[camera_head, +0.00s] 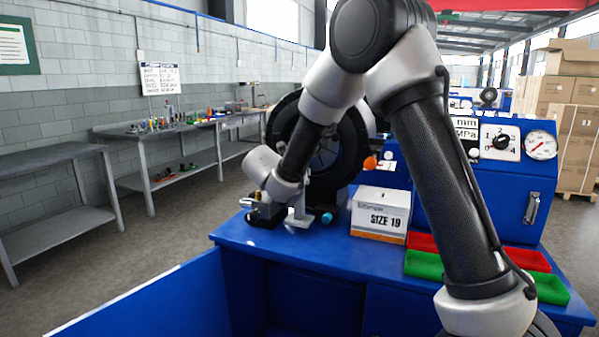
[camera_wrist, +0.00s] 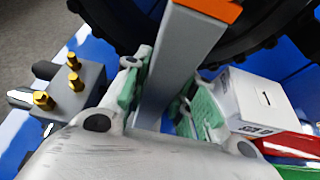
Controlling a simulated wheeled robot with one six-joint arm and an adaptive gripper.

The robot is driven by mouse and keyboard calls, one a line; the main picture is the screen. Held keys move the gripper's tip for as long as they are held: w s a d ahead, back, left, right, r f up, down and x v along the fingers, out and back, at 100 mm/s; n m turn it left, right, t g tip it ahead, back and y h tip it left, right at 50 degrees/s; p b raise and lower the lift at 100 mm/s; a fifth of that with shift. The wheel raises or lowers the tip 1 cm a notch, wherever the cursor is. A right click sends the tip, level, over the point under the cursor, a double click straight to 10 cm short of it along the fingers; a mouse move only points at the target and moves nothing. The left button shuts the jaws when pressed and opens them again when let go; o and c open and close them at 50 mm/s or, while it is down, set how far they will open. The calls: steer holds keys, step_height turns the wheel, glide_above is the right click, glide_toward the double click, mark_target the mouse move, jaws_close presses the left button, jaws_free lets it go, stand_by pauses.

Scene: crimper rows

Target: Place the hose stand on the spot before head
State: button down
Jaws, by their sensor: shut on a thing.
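The hose stand shows in the wrist view as a grey upright bar (camera_wrist: 183,60) with an orange top edge. My gripper (camera_wrist: 162,98) has its green-padded fingers on either side of this bar and is shut on it. The crimper head is the large black ring (camera_head: 350,150) on the blue bench, and its dark rim (camera_wrist: 262,38) shows just beyond the bar. The spot is not visible.
A grey block with brass fittings (camera_wrist: 78,88) is close left of my gripper. A white SIZE 19 box (camera_head: 380,214) stands to the right, with red (camera_head: 422,241) and green (camera_head: 424,265) trays beyond it. The blue bench top (camera_head: 290,248) is clear in front.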

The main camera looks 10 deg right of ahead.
steer(key=shift+f, duration=1.35)
steer(key=c, duration=1.6)
jaws_free()
steer(key=shift+f, duration=0.35)
steer(key=o, duration=0.4)
steer(key=shift+o, duration=0.2)
steer(key=shift+r, duration=0.1)
